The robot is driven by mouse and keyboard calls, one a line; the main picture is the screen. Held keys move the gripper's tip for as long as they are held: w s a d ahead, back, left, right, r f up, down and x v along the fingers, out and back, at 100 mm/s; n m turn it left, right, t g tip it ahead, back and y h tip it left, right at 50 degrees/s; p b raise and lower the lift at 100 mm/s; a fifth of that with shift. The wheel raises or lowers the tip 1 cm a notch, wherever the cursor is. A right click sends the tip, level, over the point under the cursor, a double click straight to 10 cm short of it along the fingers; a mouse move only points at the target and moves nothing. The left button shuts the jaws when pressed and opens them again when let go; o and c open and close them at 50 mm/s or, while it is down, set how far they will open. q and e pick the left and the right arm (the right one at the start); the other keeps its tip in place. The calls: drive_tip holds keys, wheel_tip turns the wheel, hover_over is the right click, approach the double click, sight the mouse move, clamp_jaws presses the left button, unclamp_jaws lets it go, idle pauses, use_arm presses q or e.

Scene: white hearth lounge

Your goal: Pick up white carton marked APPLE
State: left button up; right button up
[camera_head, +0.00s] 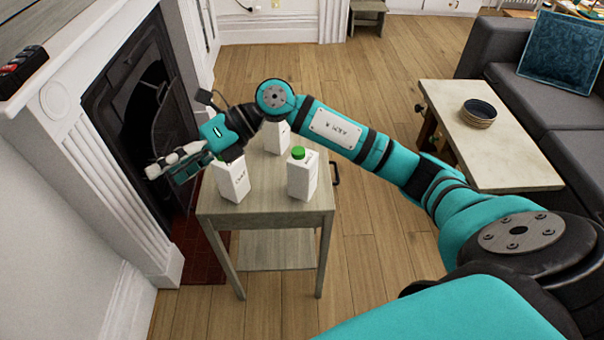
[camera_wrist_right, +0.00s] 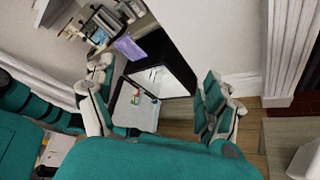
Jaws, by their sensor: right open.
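Three white cartons stand upright on a small grey-green wooden side table (camera_head: 265,222). The left carton (camera_head: 233,182) has dark lettering and is partly covered at the top by my right gripper and wrist. The front right carton (camera_head: 302,178) has a green cap. The back carton (camera_head: 278,139) is partly behind my arm. The lettering is too small to tell which one reads APPLE. My right gripper (camera_head: 172,165) is open and empty, left of the left carton near the fireplace. Its spread fingers also show in the right wrist view (camera_wrist_right: 155,103). My left gripper is out of view.
The white fireplace surround (camera_head: 160,235) and dark firebox (camera_head: 135,105) are close on the left, by my gripper. A light-topped table (camera_head: 500,150) with a dark bowl (camera_head: 479,112) and a grey sofa (camera_head: 530,95) stand at the right. Wooden floor lies clear between.

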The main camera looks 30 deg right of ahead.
drive_tip(key=w+d+f+n+h, duration=0.25)
drive_tip(key=d+h, duration=0.45)
drive_tip(key=d, duration=0.4)
wheel_tip(320, 180, up, 3)
drive_tip(key=m+g+h, duration=0.1)
drive_tip(key=m+h, duration=0.1)
drive_tip(key=h, duration=0.5)
hover_over(302, 162)
drive_tip(key=w, duration=0.2)
drive_tip(key=f, duration=0.7)
drive_tip(key=d+f+p, duration=0.1)
drive_tip(key=f, duration=0.3)
drive_tip(key=shift+s+f, duration=0.1)
drive_tip(key=shift+s, duration=0.25)
drive_tip(key=shift+w+f+p, duration=0.1)
drive_tip(key=shift+f+p, duration=0.55)
drive_tip(key=shift+f, duration=2.3)
drive_tip(key=c, duration=1.7)
